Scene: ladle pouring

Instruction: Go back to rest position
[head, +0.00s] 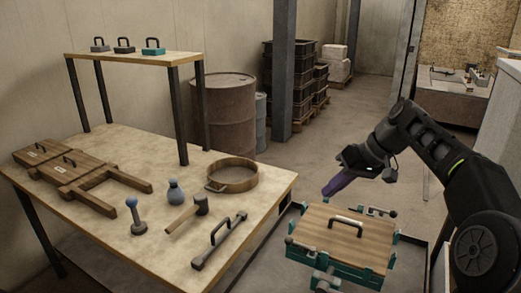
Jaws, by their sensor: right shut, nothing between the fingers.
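My right gripper (337,185) is at the end of the dark arm that comes in from the right. Its purple fingers are shut and empty, pointing down and to the left. It hangs in the air, and in the picture it shows just above a wooden lid (325,239) with a dark handle (346,222), apart from it. The lid sits on a teal frame with clamps (365,272). My left gripper is not in view.
A wooden workbench (150,262) on the left holds a round wooden ring (234,176), a mallet (187,214), a bar with a handle (219,241) and wooden frames (72,170). A raised shelf (135,59) carries several small handled blocks. Behind stand a rusty barrel (226,112) and a post (284,70).

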